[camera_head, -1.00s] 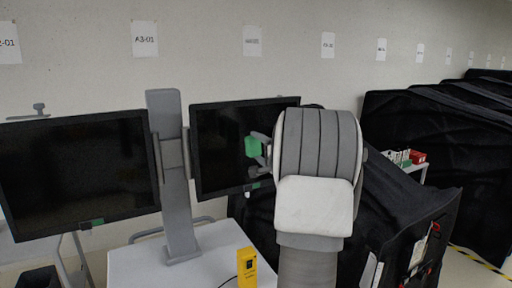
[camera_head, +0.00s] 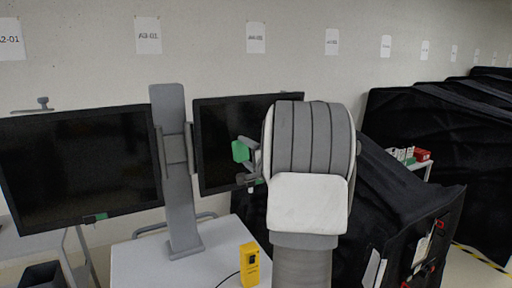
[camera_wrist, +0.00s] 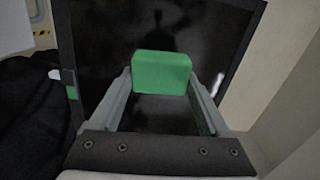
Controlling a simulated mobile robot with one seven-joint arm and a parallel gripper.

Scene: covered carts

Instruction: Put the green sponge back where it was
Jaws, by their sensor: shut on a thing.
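The green sponge (camera_wrist: 161,73) is a rounded green block between the two fingers of my gripper (camera_wrist: 161,85) in the wrist view. My gripper is shut on it. In the head view the sponge (camera_head: 240,151) is held up in front of the right monitor (camera_head: 222,120), left of my wide grey and white arm link. My gripper (camera_head: 246,150) is partly hidden by that link. A dark screen fills the space behind the sponge in the wrist view.
A left monitor (camera_head: 80,165) shares a grey stand (camera_head: 178,170) on a white table (camera_head: 150,262). A yellow box (camera_head: 249,265) with a cable stands on the table. Black covered carts (camera_head: 440,135) fill the right. A small cart (camera_head: 419,164) holds red and white items.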

